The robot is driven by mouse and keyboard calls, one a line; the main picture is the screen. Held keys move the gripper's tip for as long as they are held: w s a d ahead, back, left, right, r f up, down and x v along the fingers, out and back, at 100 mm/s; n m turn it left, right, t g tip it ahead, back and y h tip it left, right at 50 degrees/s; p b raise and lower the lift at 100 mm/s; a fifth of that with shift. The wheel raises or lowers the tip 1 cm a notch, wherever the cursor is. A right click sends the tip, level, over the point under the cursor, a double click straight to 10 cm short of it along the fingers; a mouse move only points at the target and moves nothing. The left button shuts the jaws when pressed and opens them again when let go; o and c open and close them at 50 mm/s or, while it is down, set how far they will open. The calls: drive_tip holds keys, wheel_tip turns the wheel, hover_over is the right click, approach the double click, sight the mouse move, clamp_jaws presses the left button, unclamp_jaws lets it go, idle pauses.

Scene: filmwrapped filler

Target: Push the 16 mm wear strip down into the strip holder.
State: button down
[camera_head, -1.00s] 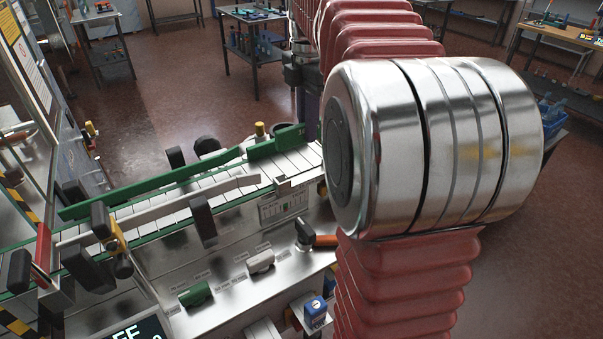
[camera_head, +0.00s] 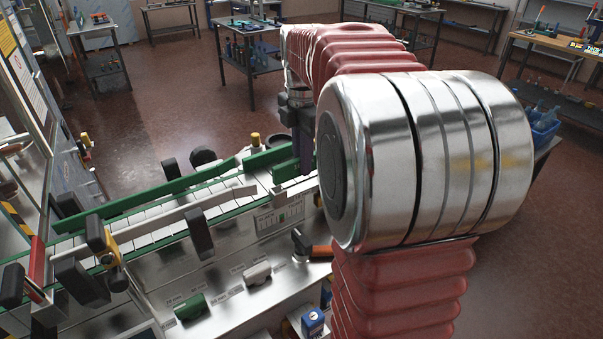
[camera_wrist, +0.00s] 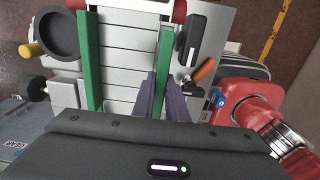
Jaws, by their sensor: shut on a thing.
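My gripper (camera_head: 304,160) is over the right end of the conveyor, fingers pointing down. In the wrist view its dark fingers (camera_wrist: 162,82) are shut on a long green strip (camera_wrist: 166,50), which I take to be the 16 mm wear strip. The strip shows as a green piece (camera_head: 285,172) left of the fingers in the head view. It lies along the right side of the pale slats. I cannot make out the strip holder or how deep the strip sits in it.
A second green rail (camera_head: 150,192) runs along the conveyor's far side, with pale slats (camera_wrist: 118,65) between. A green knob (camera_head: 190,305), a white knob (camera_head: 257,273) and an orange-handled switch (camera_head: 318,250) are on the front panel. A dark round cup (camera_wrist: 57,35) stands at upper left in the wrist view.

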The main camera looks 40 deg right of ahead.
drive_tip(key=shift+f, duration=1.85)
drive_tip(key=c, duration=1.8)
unclamp_jaws()
drive_tip(key=shift+f, duration=0.1)
drive_tip(key=shift+o, duration=0.2)
wheel_tip(320, 180, up, 12)
drive_tip(key=shift+r, duration=0.15)
